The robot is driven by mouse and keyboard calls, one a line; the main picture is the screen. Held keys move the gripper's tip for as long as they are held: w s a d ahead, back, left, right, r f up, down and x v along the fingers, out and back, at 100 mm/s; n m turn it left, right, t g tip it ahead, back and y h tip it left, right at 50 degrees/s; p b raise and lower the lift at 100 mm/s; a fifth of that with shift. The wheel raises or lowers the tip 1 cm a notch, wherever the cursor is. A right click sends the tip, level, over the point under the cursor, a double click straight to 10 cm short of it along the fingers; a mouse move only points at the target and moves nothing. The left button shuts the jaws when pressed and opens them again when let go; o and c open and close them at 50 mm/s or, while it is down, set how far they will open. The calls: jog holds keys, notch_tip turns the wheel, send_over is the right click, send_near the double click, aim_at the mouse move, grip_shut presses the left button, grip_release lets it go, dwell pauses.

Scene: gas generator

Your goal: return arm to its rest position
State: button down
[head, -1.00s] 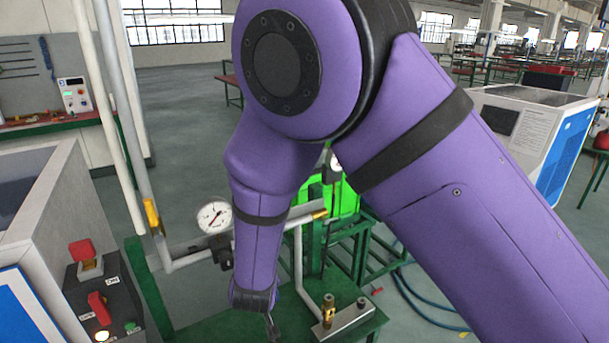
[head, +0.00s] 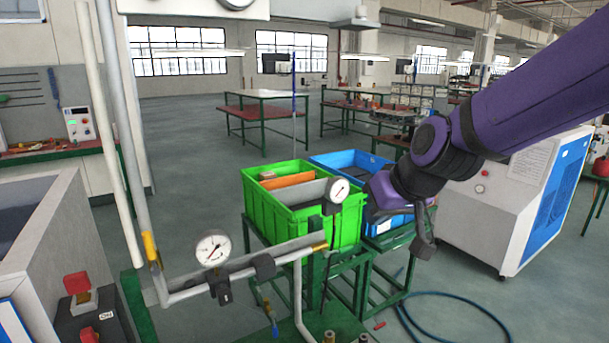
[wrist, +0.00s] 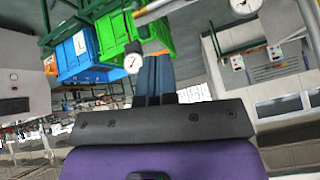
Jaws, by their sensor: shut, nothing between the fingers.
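My purple arm (head: 545,85) reaches in from the upper right of the head view. My gripper (head: 422,246) hangs at its end, in front of the blue bin's right side as seen in the head view. In the wrist view the gripper's dark fingers (wrist: 154,62) lie side by side, shut and with nothing between them. The gauge pipe (head: 285,255) with its two pressure gauges is left of the gripper and apart from it.
A green bin (head: 290,222) with an orange divider and a blue bin (head: 335,160) stand on green frames. A white cabinet (head: 515,190) is to the right of the gripper. A blue hose (head: 460,297) lies on the floor. Red switches (head: 78,283) are at lower left.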

jog(key=s+d+r+m+h, duration=0.1)
jog(key=s+d+r+h, duration=0.1)
jog(key=s+d, duration=0.6)
jog(key=s+d+r+m+g+h, duration=0.1)
jog(key=s+d+r+m+h, duration=0.1)
jog(key=s+d, duration=0.7)
jog(key=shift+s+d+r+m, duration=0.3)
jog(key=shift+s+r, duration=0.6)
jog(key=shift+s, duration=0.35)
